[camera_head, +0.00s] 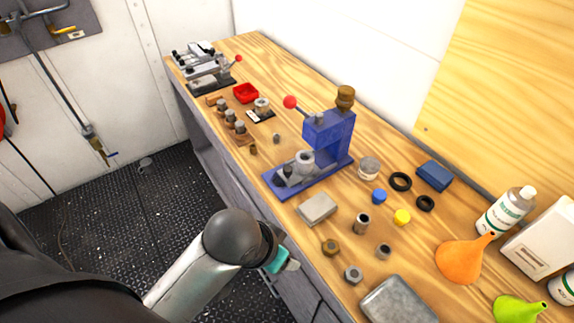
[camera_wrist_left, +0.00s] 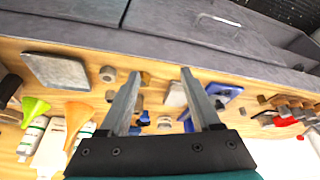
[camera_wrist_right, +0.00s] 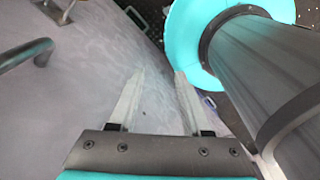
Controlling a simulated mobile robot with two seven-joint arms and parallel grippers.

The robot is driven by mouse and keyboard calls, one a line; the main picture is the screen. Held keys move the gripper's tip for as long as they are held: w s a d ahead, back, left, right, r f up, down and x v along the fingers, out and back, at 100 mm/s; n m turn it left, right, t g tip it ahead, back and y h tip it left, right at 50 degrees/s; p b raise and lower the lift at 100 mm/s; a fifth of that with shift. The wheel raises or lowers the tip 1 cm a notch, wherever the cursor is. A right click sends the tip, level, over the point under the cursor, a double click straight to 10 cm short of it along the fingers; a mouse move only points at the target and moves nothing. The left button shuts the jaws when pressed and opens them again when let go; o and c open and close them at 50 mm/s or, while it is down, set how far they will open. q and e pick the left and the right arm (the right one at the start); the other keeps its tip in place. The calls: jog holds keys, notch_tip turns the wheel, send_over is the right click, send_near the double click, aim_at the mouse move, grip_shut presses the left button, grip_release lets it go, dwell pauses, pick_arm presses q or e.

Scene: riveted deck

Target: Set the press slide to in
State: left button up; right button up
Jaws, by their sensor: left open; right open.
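The blue press (camera_head: 328,130) stands on the wooden bench, with a red-ball lever to its left and a brown knob on top. Its blue base plate (camera_head: 326,178) reaches toward the bench's front edge. A grey slide (camera_head: 290,176) with a round grey piece sits on the front part of this plate. How far in it stands is hard to tell. My left gripper (camera_head: 290,265) is open and empty at the front edge, nearer than the press. The press shows partly in the left wrist view (camera_wrist_left: 222,91). My right gripper (camera_wrist_right: 155,78) is open and empty beside a grey surface.
A grey block (camera_head: 317,208), nuts, bushings and a metal tray (camera_head: 398,302) lie right of the press. An orange funnel (camera_head: 462,258) and bottles stand farther right. A red bin (camera_head: 246,93) and a vise-like fixture (camera_head: 205,68) are at the left. Drawers run below the bench.

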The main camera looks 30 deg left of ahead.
pick_arm(q)
jog(key=w+d+r, duration=0.1)
jog(key=w, duration=0.5)
jog(key=n+y, duration=0.2)
jog(key=n, duration=0.2)
send_near(287, 169)
jog(key=b+x, duration=0.3)
jog(key=x, duration=0.5)
jog(key=shift+w+f, duration=0.15)
jog(key=shift+f, duration=0.1)
jog(key=shift+c, duration=0.3)
grip_shut()
dwell(0.7)
